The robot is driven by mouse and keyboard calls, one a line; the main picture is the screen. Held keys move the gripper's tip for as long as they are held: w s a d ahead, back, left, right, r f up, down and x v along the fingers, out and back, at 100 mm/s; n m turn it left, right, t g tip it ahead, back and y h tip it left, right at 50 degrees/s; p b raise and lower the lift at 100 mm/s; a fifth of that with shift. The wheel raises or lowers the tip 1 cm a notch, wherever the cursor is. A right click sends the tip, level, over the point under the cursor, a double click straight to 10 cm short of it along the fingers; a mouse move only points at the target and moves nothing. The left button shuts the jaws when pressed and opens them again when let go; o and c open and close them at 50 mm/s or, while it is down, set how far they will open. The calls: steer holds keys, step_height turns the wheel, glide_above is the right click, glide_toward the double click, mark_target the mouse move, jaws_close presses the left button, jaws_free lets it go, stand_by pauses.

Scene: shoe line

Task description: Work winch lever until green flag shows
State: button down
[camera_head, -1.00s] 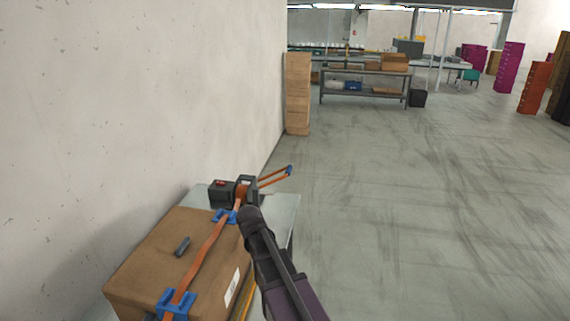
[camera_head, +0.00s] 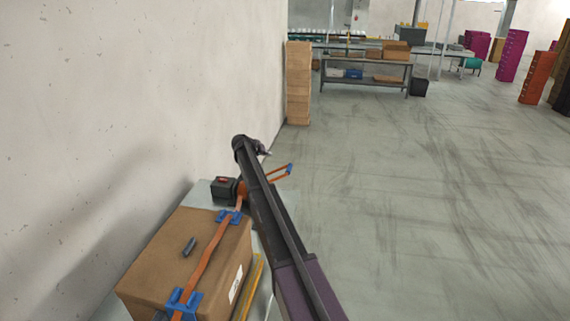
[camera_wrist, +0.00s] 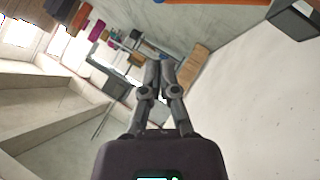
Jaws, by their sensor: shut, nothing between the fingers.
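The winch (camera_head: 241,190) sits at the far end of the table, partly hidden behind my arm. A black box (camera_head: 224,190) beside the winch shows red on top; no green shows. An orange strap (camera_head: 208,256) runs from the winch over a brown carton (camera_head: 180,255). My gripper (camera_head: 266,152) is above the winch, close to the lever and apart from it in the picture. In the wrist view its fingers (camera_wrist: 160,66) are together and empty.
A bare wall (camera_head: 120,120) stands close on the left. A stack of tan boxes (camera_head: 298,85) stands against the wall beyond the table. The floor to the right is clear.

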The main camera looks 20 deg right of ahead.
stand_by(0.4)
steer(key=s+f+b+x, duration=0.1)
steer(key=s+b+x, duration=0.1)
steer(key=b+x, duration=0.7)
steer(key=shift+f+x, duration=0.3)
steer(key=shift+x, duration=1.7)
steer(key=shift+s+a, duration=0.1)
steer(key=shift+s, duration=0.1)
steer(key=shift+a+f, duration=0.15)
steer(key=shift+a, duration=0.05)
